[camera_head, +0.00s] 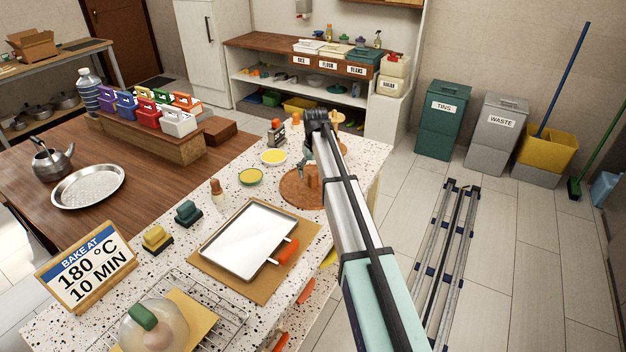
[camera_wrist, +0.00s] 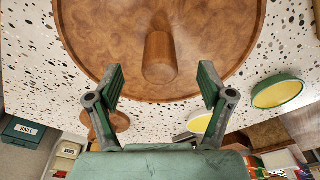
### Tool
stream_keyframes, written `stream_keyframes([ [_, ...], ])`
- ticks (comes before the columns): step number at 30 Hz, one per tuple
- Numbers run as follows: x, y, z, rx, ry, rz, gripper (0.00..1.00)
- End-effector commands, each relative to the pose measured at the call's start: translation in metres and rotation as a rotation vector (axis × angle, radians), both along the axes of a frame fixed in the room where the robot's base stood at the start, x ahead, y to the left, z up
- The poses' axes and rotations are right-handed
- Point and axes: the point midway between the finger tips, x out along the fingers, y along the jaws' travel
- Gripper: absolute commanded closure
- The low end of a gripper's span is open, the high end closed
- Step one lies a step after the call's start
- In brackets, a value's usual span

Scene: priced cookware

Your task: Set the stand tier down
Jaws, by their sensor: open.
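The stand tier, a round wooden disc (camera_head: 292,195) with an upright wooden post, sits on the speckled counter; my arm hides part of it in the head view. In the head view my gripper (camera_head: 311,168) is over the disc, partly hidden. Whether the disc is one piece or stacked cannot be told.
A green-rimmed yellow dish (camera_head: 250,177) and a yellow dish (camera_head: 273,157) stand left of the disc. A tray (camera_head: 248,238) on a brown board lies nearer. A stamp-like item (camera_head: 276,132) stands behind. The counter's right edge is close to the disc.

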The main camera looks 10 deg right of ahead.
Motion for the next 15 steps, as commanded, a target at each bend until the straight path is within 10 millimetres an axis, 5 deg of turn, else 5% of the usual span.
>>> stream_keyframes([
  [9,-0.007,-0.001,0.058,0.0,-0.002,0.0,0.2],
  [15,-0.009,-0.001,0.078,0.0,0.0,0.0,0.2],
])
